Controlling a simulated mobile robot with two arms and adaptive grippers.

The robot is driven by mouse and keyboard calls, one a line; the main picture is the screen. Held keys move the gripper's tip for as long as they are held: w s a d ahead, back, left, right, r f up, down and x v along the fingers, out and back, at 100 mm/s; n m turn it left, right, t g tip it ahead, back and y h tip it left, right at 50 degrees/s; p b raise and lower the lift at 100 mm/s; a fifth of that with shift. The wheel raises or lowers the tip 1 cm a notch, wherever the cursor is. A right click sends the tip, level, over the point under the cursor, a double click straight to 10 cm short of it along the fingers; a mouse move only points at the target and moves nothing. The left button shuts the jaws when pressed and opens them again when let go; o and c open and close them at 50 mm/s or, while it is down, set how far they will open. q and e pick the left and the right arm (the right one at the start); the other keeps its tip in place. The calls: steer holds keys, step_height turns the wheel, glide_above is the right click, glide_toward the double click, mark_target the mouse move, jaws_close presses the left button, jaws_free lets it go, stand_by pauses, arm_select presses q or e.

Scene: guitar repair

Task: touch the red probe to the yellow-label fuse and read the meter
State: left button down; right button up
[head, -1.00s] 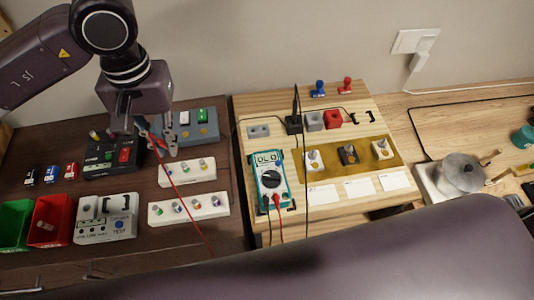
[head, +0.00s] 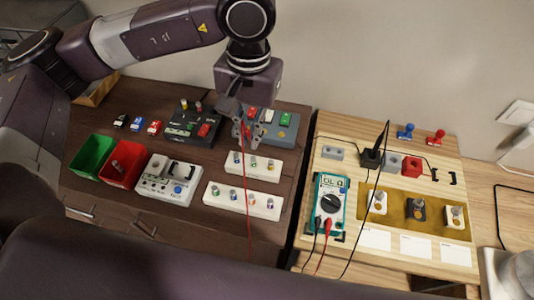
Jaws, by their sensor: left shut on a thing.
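My left gripper (head: 243,130) is shut on the red probe, which is mostly hidden between the fingers; its red lead (head: 248,215) hangs down over the bench. The gripper is over the far side of the upper white fuse rack (head: 262,175), which holds several fuses. One fuse (head: 270,165) at its right looks yellowish, but I cannot read the label for certain. The lower white rack (head: 260,211) holds several fuses too. No probe contact with a fuse is visible. The teal meter (head: 329,205) lies on the light board; its display (head: 331,181) seems to read OL. My right gripper is out of view.
A black box (head: 192,125) and a grey-blue box (head: 278,125) stand behind the racks. A white tester (head: 168,181), a red bin (head: 121,165) and a green bin (head: 91,157) are at left. A black cable (head: 372,220) crosses the light board (head: 350,250).

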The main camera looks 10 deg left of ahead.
arm_select(q)
steer(key=d+f, duration=0.3)
steer(key=f, duration=0.1)
steer(key=shift+d+f, duration=0.4)
steer(key=shift+s+b, duration=0.1)
steer(key=shift+b, duration=1)
stand_by(1.3)
steer(key=shift+f+b, duration=0.6)
steer(key=shift+b, duration=0.2)
stand_by(0.7)
steer(key=shift+b, duration=0.5)
stand_by(2.8)
